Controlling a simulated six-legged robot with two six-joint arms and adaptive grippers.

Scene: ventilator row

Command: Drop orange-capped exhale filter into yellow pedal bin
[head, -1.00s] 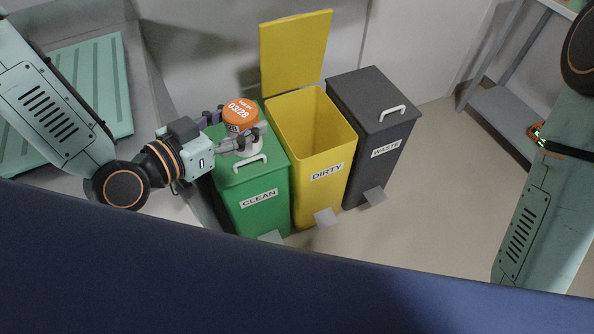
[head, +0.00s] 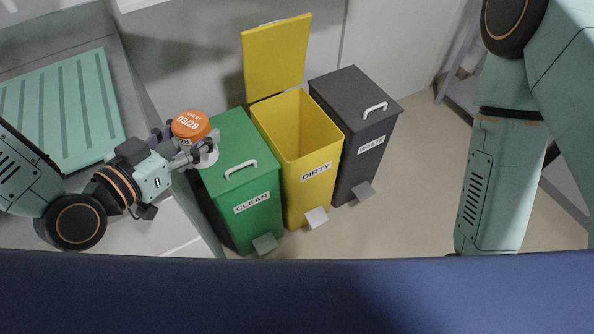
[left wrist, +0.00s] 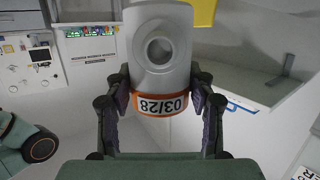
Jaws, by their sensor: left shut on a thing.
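The exhale filter has an orange cap (head: 190,124) marked 03/28 and a pale body. My left gripper (head: 193,152) is shut on it and holds it up, left of the green bin's lid in the head view. In the left wrist view the filter's grey-white body (left wrist: 160,45), with a round port, points away from the fingers, and its orange band sits between them. The yellow pedal bin (head: 305,190), labelled DIRTY, stands right of the gripper with its lid (head: 277,58) raised and its mouth open. My right gripper is out of view; only its arm shows.
A green bin (head: 240,215) labelled CLEAN stands between my left gripper and the yellow bin, lid shut. A dark grey bin (head: 365,160) labelled WASTE, also shut, stands to the right. A ribbed green panel (head: 60,110) lies at the left.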

